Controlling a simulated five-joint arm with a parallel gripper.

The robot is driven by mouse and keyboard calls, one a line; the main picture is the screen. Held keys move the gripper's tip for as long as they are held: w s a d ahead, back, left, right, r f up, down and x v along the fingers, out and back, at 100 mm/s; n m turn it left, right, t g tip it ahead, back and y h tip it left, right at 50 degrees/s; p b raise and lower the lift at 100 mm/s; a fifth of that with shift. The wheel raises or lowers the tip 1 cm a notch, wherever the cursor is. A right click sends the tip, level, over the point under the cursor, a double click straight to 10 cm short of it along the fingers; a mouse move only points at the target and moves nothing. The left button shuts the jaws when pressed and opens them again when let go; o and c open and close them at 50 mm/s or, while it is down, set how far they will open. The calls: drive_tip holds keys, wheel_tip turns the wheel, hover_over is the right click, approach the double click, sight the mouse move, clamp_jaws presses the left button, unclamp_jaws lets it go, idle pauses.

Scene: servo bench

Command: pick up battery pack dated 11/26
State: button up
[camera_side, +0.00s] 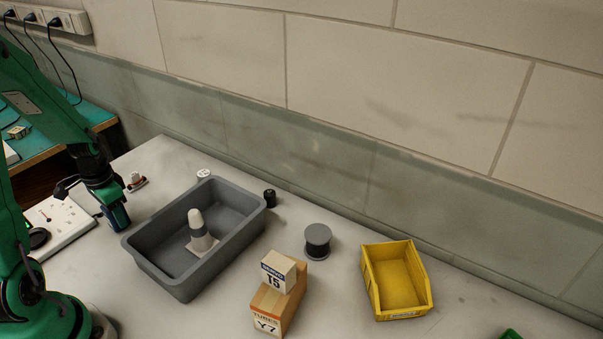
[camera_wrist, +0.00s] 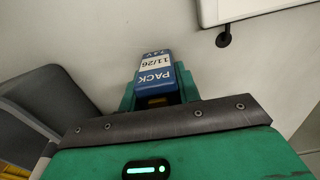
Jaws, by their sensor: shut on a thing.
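The battery pack (camera_wrist: 156,77) is blue with a white label reading "PACK 11/26 7.4V" in the wrist view. My gripper (camera_wrist: 155,98) is shut on it, with the pack standing out beyond the green jaws. In the side view my gripper (camera_side: 112,205) points down at the left, beside the grey tray. The dark blue pack (camera_side: 119,218) shows below the jaws there. I cannot tell whether its lower end touches the bench.
Stacked boxes (camera_side: 279,300), a dark spool (camera_side: 318,241) and a yellow bin (camera_side: 396,279) stand farther right.

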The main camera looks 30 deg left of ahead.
drive_tip(key=shift+r, duration=0.65)
drive_tip(key=r, duration=0.2)
drive_tip(key=shift+w+d+r, duration=0.1)
drive_tip(key=shift+d+r, duration=0.15)
drive_tip(key=shift+r, duration=0.05)
drive_tip(key=w+d+r, duration=0.1)
drive_tip(key=d+r, duration=0.5)
drive_tip(key=d, duration=0.5)
drive_tip(key=shift+w+r, duration=0.3)
drive_tip(key=shift+w, duration=0.05)
drive_tip(key=shift+w, duration=0.1)
